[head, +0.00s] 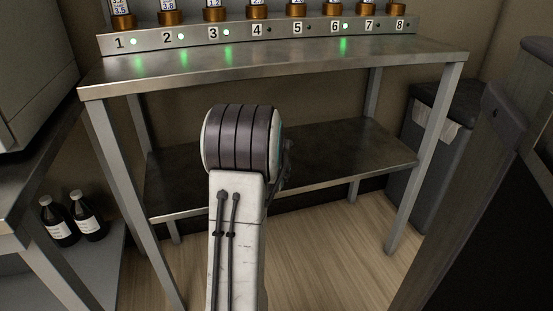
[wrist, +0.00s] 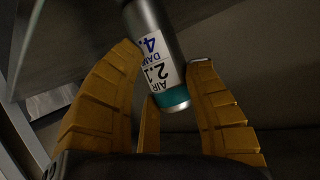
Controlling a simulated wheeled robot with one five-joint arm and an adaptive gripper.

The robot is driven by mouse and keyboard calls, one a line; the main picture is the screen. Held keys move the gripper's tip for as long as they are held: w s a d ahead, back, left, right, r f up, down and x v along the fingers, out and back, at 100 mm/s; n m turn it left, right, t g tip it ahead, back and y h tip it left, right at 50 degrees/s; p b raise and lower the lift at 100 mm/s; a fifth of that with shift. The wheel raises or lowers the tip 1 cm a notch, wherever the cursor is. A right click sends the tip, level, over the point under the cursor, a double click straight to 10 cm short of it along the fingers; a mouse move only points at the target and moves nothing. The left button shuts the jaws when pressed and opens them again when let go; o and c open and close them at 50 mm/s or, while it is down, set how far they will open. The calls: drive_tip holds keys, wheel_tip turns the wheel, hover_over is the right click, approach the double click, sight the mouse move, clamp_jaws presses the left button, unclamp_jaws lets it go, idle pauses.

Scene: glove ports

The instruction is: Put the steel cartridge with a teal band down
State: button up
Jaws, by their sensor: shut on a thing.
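The steel cartridge with a teal band (wrist: 158,45) shows in the wrist view, between the yellow fingers of my gripper (wrist: 165,85). It is a grey metal cylinder, tilted in the picture, with a white label and the teal band near its lower end. The fingers close around it from both sides, with a third finger behind. Its upper end is cut off by the frame. In the head view my arm hides my gripper and the cartridge.
A steel table (head: 270,62) with a lower shelf (head: 330,150) stands ahead. A rack of numbered ports (head: 240,32) runs along its back; several have lit green lamps. The tabletop's front strip is bare. A grey bin (head: 440,150) stands at right, two dark bottles (head: 60,225) at lower left.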

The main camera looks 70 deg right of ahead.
drive_tip(key=o, duration=1.2)
drive_tip(key=shift+f, duration=0.1)
drive_tip(key=shift+c, duration=0.2)
drive_tip(key=shift+a+r, duration=0.15)
drive_tip(key=shift+r, duration=0.15)
drive_tip(key=p+v, duration=0.3)
drive_tip(key=v, duration=0.8)
drive_tip(key=shift+a, duration=0.3)
